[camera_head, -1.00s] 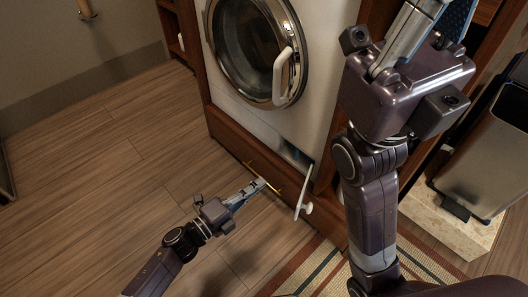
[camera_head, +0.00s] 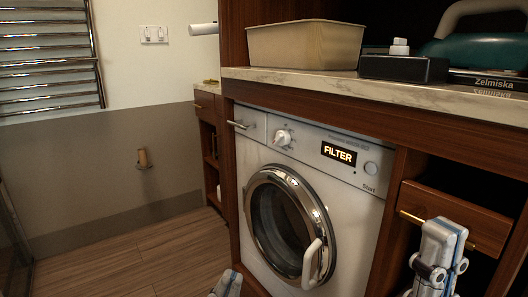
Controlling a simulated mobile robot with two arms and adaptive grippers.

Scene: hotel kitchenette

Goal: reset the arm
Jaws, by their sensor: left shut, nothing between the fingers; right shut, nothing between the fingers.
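My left gripper (camera_head: 229,274) shows only its tip at the bottom edge, in front of the washing machine's (camera_head: 258,232) lower left. It is shut and empty; the rest of that arm is out of view. My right gripper (camera_head: 445,227) points up at the lower right, shut and empty. It overlaps the wooden drawer front (camera_head: 478,224) in the picture; I cannot tell whether it touches it. The washer's round door (camera_head: 290,225) is closed, and its display (camera_head: 339,153) reads "FILTER".
Above the washer, a marble counter (camera_head: 300,80) holds a beige bin (camera_head: 305,45), a black box (camera_head: 402,69) and a teal object (camera_head: 480,50). A towel rail (camera_head: 50,60) hangs on the left wall. The wooden floor (camera_head: 130,265) at left is clear.

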